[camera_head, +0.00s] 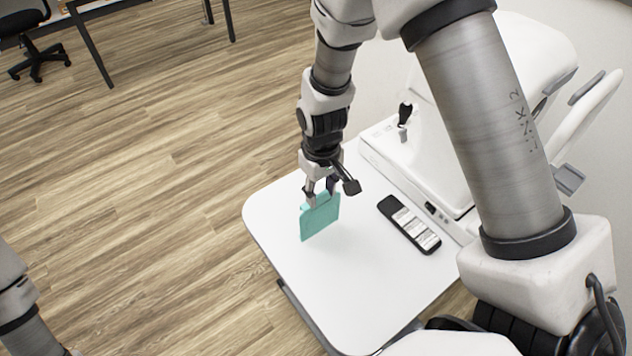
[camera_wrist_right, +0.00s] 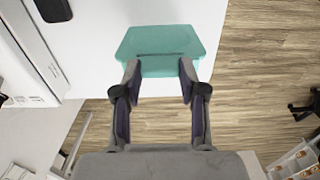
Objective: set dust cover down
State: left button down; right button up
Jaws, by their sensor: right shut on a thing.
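The dust cover is a flat teal piece (camera_head: 320,218) with a narrower top edge, held upright over the white tabletop (camera_head: 335,290) in the head view. My right gripper (camera_head: 320,194) is above it, its fingertips shut on its upper edge. In the right wrist view the cover (camera_wrist_right: 160,48) sits between the two fingertips (camera_wrist_right: 160,72), with a dark slot line across it. I cannot tell whether its lower edge touches the tabletop. My left gripper is out of view; only part of my left arm shows at the lower left.
A black handset with white labels (camera_head: 410,225) lies on the tabletop, right of the cover. A white machine with a black joystick (camera_head: 404,115) stands behind it. The tabletop in front of the cover is clear. A dark chair (camera_head: 32,45) is far off.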

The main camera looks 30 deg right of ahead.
jog(key=w+f, duration=0.1)
jog(key=f, duration=0.1)
jog(key=w+f+p, duration=0.1)
jog(key=shift+w+d+f, duration=0.1)
jog(key=shift+w+f, duration=0.05)
jog(key=shift+f, duration=0.25)
jog(key=o, duration=0.8)
jog(key=shift+f, duration=0.1)
jog(key=shift+o, duration=0.2)
notch_tip(320, 180, up, 12)
jog(key=b, duration=0.2)
